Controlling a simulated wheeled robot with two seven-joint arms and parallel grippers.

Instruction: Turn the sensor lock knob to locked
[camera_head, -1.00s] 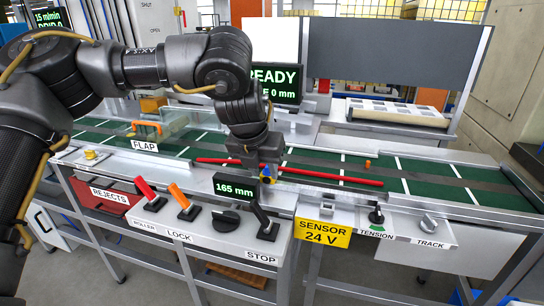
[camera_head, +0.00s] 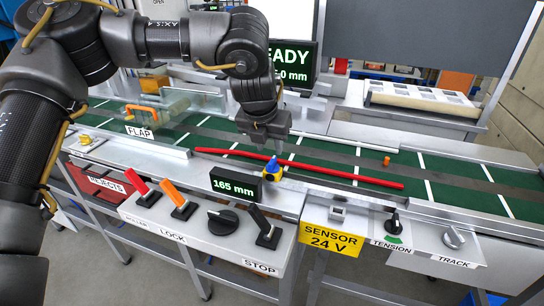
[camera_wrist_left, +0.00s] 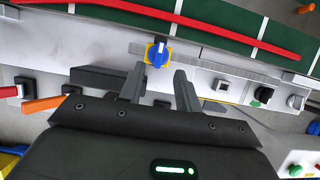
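The sensor lock knob is a small blue handle on a yellow base (camera_head: 273,172). It sits on the metal rail at the front edge of the conveyor, just right of the 165 mm display (camera_head: 235,185). In the left wrist view the knob (camera_wrist_left: 158,53) lies just beyond the fingertips, its blue handle running roughly up and down the picture. My right gripper is not in view.
A long red rod (camera_head: 300,170) lies along the green belt behind the knob. Red and orange levers, a black LOCK knob (camera_head: 222,221) and a black STOP lever (camera_head: 266,228) stand in front. The yellow SENSOR 24 V sign (camera_head: 330,240) is at lower right.

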